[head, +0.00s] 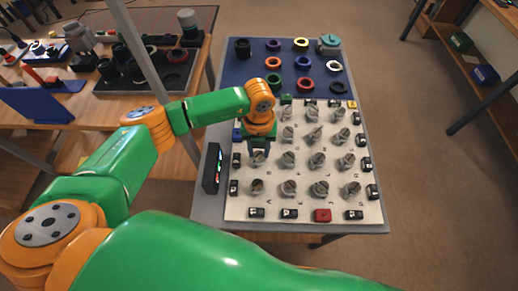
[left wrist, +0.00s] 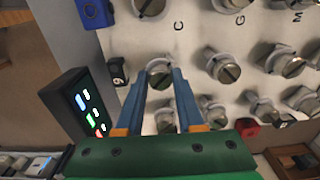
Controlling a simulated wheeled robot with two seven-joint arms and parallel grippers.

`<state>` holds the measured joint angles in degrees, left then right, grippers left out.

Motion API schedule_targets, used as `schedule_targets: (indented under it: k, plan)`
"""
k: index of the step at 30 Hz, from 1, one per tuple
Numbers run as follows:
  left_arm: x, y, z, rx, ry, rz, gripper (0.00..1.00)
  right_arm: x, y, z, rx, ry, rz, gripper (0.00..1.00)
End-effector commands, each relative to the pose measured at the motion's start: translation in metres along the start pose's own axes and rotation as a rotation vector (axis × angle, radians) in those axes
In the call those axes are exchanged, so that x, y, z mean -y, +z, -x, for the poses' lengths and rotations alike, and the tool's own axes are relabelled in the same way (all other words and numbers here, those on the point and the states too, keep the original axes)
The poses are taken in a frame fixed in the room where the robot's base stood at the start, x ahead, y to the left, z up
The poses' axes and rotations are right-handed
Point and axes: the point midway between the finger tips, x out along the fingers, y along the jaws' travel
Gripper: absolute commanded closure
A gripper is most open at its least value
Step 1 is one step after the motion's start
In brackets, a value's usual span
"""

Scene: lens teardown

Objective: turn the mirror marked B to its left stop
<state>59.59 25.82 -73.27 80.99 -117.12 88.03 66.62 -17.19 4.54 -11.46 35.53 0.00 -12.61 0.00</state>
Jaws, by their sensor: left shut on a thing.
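The board (head: 303,208) carries a grid of round silvery mirror mounts, each with a slotted top. My left gripper (head: 258,150) reaches down at the leftmost column, third row from the back. In the left wrist view its blue fingers (left wrist: 163,73) are shut around the sides of a mount, the mirror (left wrist: 159,80). Its own letter is hidden, so I cannot read a B. A letter C stands between it and the mount behind; G and M mark the columns to the right. The slot's exact angle is hard to tell. My right gripper is out of view.
A dark panel with lit bars (head: 213,168) stands at the board's left edge. Small black blocks and a red block (head: 322,215) line the board. Neighbouring mounts (head: 288,160) stand close by. A blue mat (head: 255,60) behind holds several rings.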

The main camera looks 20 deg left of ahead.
Motion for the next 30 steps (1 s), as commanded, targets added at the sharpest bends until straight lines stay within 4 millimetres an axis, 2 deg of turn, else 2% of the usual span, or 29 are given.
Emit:
schedule_targets:
  k: [18,19,21,22,30]
  plan:
    - [0.0,0.001,0.0009,0.003,-0.001,0.035,1.0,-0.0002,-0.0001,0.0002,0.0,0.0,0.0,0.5]
    - [0.0,0.001,0.0009,0.003,-0.001,0.035,0.55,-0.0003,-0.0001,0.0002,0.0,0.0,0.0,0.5]
    - [0.0,0.0008,0.0008,0.003,-0.001,0.035,0.36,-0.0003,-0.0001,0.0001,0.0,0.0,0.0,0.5]
    - [0.0,0.0008,0.0007,0.002,-0.001,0.034,0.33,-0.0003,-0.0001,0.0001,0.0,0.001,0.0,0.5]
    - [0.0,0.0005,0.0013,0.002,-0.001,0.033,0.33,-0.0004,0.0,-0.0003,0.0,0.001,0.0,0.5]
